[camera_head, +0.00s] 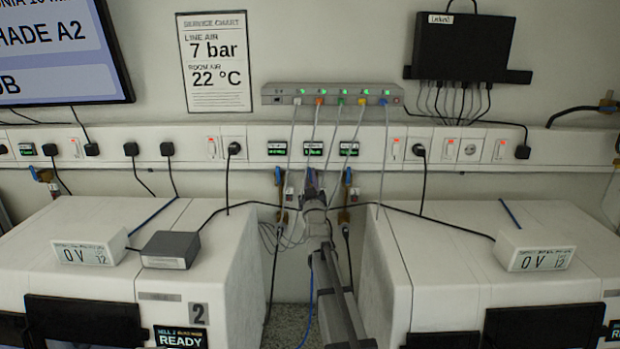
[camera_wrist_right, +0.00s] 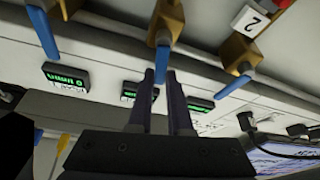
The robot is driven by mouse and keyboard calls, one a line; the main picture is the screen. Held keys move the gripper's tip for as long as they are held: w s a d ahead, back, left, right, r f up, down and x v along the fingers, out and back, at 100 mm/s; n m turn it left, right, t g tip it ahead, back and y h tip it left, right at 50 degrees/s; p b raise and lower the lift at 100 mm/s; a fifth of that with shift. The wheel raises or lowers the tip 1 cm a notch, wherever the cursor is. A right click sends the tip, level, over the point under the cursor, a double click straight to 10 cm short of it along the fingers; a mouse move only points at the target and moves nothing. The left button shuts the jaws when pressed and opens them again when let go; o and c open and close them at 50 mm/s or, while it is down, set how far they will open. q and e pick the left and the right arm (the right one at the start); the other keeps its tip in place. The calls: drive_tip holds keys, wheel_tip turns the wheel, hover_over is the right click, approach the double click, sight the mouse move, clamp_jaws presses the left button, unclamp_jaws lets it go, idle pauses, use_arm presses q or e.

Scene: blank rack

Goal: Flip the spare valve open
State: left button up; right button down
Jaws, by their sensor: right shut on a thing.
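Three brass valves with blue levers sit under the wall rail between the two machines. The left valve (camera_head: 280,190) and right valve (camera_head: 346,198) show in the head view; the middle one is hidden behind my right gripper. In the right wrist view the middle valve's blue lever (camera_wrist_right: 163,57) runs down from its brass body (camera_wrist_right: 167,18) to between my fingertips. My right gripper (camera_head: 313,181) is shut on that lever; its dark fingers also show in the wrist view (camera_wrist_right: 163,78). I see no readable label marking the spare valve. My left gripper is out of view.
White machines stand left (camera_head: 225,235) and right (camera_head: 400,260), with a gap between them. Thin cables hang from a grey hub (camera_head: 330,94) around my right arm. Small green displays (camera_head: 313,149) line the rail above the valves.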

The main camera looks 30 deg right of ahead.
drive_tip(key=shift+s+d+r+m+g+h, duration=0.15)
drive_tip(key=shift+m+g+h, duration=0.2)
drive_tip(key=shift+m, duration=0.45)
drive_tip(key=shift+d+f+m+g+h, duration=0.1)
drive_tip(key=shift+m+h, duration=0.35)
drive_tip(key=shift+m, duration=0.35)
drive_tip(key=shift+s+d+r+m+g+h, duration=0.15)
drive_tip(key=shift+m+g+h, duration=0.2)
drive_tip(key=shift+m, duration=0.45)
drive_tip(key=shift+f, duration=0.1)
drive_tip(key=c, duration=0.8)
unclamp_jaws()
drive_tip(key=shift+c, duration=0.2)
drive_tip(key=b+v, duration=0.3)
drive_tip(key=v, duration=0.4)
drive_tip(key=shift+s+a+f, duration=0.15)
drive_tip(key=shift+s+f, duration=0.1)
